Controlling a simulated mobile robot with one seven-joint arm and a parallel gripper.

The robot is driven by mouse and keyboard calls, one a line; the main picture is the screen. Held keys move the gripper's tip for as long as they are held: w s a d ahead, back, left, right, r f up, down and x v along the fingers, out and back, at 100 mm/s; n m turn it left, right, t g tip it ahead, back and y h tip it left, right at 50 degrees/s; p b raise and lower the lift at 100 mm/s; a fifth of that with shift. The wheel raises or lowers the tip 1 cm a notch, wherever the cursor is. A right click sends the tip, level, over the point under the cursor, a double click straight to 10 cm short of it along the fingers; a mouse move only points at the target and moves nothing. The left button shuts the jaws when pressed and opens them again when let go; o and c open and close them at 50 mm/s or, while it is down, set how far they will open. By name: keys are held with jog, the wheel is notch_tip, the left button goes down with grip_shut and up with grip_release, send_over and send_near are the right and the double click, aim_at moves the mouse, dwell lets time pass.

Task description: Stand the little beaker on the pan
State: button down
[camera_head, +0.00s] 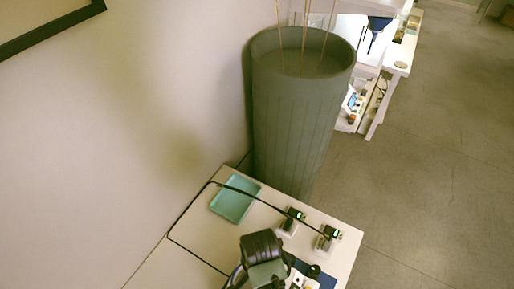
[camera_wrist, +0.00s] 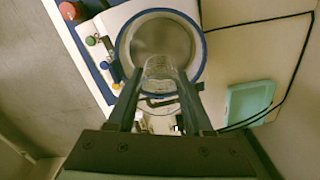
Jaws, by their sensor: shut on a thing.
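The little beaker (camera_wrist: 160,70) is clear glass and shows between my fingertips in the wrist view. My gripper (camera_wrist: 160,84) is shut on it. The pan (camera_wrist: 163,36) is round and grey with a pale, blue-edged rim, and shows beyond the beaker. The beaker overlaps the near part of the pan in this view; I cannot tell whether it touches the pan or hangs above it. In the head view, my dark wrist (camera_head: 262,247) is at the bottom and hides the beaker and most of the pan area.
A teal tray (camera_head: 236,203) lies on the white table (camera_head: 200,227), with a black cable across the table. Two small devices (camera_head: 293,219) (camera_head: 327,237) stand near the right edge. Coloured knobs (camera_wrist: 103,65) sit beside the pan. A tall green vase (camera_head: 300,120) stands behind.

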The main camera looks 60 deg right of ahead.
notch_tip(320, 180, down, 7)
jog(key=shift+f, duration=0.15)
jog(key=shift+f, duration=0.1)
dwell(0.3)
jog(key=shift+c, duration=1.5)
grip_release()
